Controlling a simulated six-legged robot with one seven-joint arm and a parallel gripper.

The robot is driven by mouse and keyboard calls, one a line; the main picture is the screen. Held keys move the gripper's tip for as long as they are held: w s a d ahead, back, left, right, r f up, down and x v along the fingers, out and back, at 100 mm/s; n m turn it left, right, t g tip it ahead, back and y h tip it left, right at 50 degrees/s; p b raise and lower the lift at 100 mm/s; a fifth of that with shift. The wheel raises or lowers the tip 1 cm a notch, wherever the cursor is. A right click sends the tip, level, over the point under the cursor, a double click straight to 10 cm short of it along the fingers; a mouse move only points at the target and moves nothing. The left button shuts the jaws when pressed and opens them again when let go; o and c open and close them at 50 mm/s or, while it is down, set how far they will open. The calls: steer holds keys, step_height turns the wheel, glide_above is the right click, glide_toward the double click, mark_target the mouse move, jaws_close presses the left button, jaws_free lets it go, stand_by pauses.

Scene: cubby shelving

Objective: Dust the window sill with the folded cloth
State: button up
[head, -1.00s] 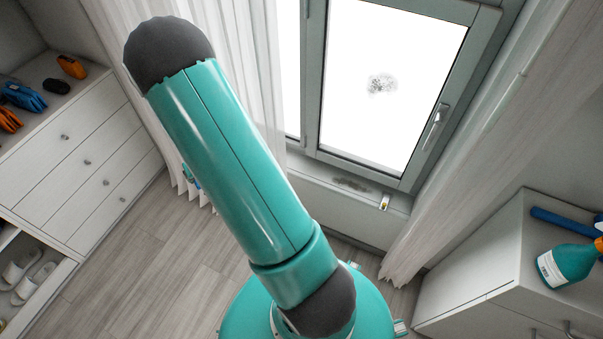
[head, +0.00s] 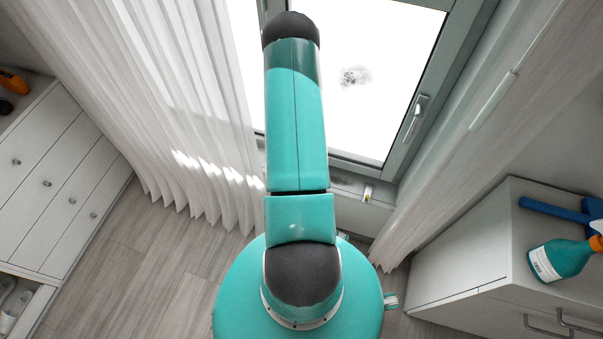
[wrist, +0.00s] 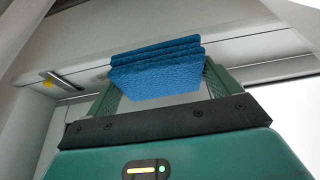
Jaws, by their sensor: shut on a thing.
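The folded cloth (wrist: 153,80) is a thick blue stack of layers in the wrist view. My gripper (wrist: 163,75) is shut on it, with a green finger at each side. Pale surfaces show behind the cloth; I cannot tell whether it touches any of them. The window sill (head: 352,187) shows in the head view as a pale strip under the window, partly hidden by my arm. My gripper and the cloth are hidden in the head view.
A small white object with a yellow mark (head: 368,192) stands on the sill. Curtains (head: 185,110) hang on both sides of the window (head: 385,80). A teal spray bottle (head: 562,259) lies on the right cabinet (head: 470,245). Drawers (head: 50,170) stand at left.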

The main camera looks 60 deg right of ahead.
mark_target(338, 185)
steer(key=shift+s+d+f, duration=0.1)
steer(key=shift+s+d, duration=0.05)
steer(key=shift+s, duration=0.1)
steer(key=shift+w+d+f, duration=0.15)
steer(key=shift+d+f, duration=0.35)
steer(key=shift+d, duration=0.4)
steer(key=shift+w+d+f, duration=0.15)
steer(key=shift+d+f, duration=0.4)
steer(key=shift+d, duration=0.4)
steer(key=shift+w+d+f, duration=0.15)
steer(key=shift+d+f, duration=0.35)
steer(key=shift+d, duration=0.4)
steer(key=shift+f, duration=1.5)
steer(key=shift+f, duration=0.4)
steer(key=shift+s+d+r, duration=0.1)
steer(key=shift+s+d, duration=0.05)
steer(key=shift+s, duration=0.85)
steer(key=shift+s+d+r, duration=0.1)
steer(key=shift+s, duration=0.85)
steer(key=shift+s+d+f, duration=0.15)
steer(key=shift+s+d, duration=0.05)
steer(key=shift+s, duration=0.95)
steer(key=shift+s+d+f, duration=0.1)
steer(key=shift+s+d, duration=0.05)
steer(key=shift+s, duration=0.95)
steer(key=shift+s+d+r, duration=0.1)
steer(key=shift+s+d, duration=0.05)
steer(key=shift+s, duration=0.75)
steer(key=shift+s+d, duration=0.15)
steer(key=shift+s, duration=0.75)
